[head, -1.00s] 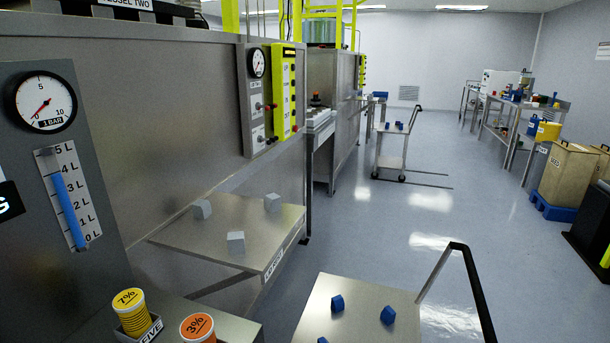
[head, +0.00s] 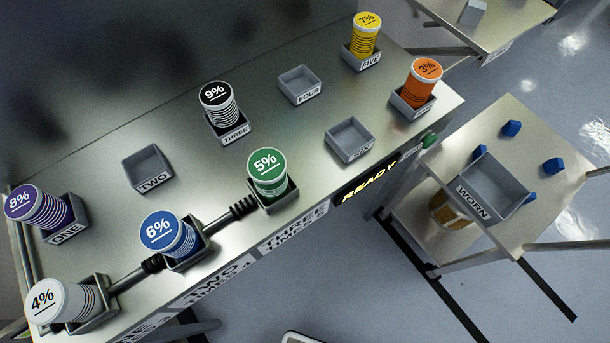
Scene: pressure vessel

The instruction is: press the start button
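A small green rounded knob (head: 429,140) sits at the right front corner of the steel bench, beside a black sign reading READY (head: 368,187). No label on the knob is readable, so I cannot tell if it is the start button. No button marked start shows in the head view now. My gripper is not in view.
The steel bench (head: 300,130) holds coloured percentage canisters in trays; trays TWO (head: 147,168), FOUR (head: 299,85) and SIX (head: 349,139) are empty. A cart (head: 510,215) at right carries blue blocks and a tray marked WORN (head: 492,187). Floor shows below the bench.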

